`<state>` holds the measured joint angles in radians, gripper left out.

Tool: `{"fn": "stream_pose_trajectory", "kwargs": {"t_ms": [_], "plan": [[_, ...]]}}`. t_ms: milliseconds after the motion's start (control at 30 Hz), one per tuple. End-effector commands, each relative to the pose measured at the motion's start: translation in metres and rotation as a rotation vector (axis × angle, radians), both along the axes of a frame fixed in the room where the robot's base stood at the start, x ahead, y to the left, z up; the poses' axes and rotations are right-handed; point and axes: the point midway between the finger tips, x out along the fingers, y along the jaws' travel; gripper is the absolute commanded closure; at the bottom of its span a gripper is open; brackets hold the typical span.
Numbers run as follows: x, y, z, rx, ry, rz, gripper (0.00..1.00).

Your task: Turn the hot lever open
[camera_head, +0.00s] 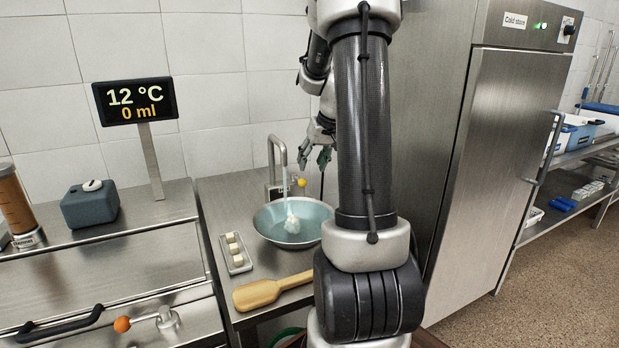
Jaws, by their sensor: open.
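A bent metal faucet (278,142) stands at the back of the counter, with a pale stream or splash below its spout. A small yellow knob (301,182) sits just right of the faucet. I cannot tell whether it belongs to the hot lever, and no hot label is readable. A lever with an orange ball (122,324) shows at the lower left. My gripper (318,158) is open, above and slightly right of the yellow knob, apart from it as far as I can see. My arm hides the area to its right.
A bluish round basin (268,222) sits under the faucet. A display (135,101) reads 12 °C and 0 ml. A small tray of white cubes (235,252) and a wooden paddle (262,292) lie on the counter. A steel cold store (500,150) stands at the right.

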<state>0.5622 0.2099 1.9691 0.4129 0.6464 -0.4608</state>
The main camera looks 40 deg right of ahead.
Motion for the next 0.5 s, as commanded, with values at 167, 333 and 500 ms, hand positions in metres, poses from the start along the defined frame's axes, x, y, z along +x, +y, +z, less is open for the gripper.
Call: {"fn": "stream_pose_trajectory", "kwargs": {"t_ms": [167, 333, 500], "plan": [[0.005, 0.007, -0.01, 0.014, -0.003, 0.023, 0.53], [0.016, 0.008, -0.036, 0.013, -0.002, 0.022, 0.53], [0.027, 0.009, -0.059, 0.012, -0.003, 0.023, 0.53]]}}
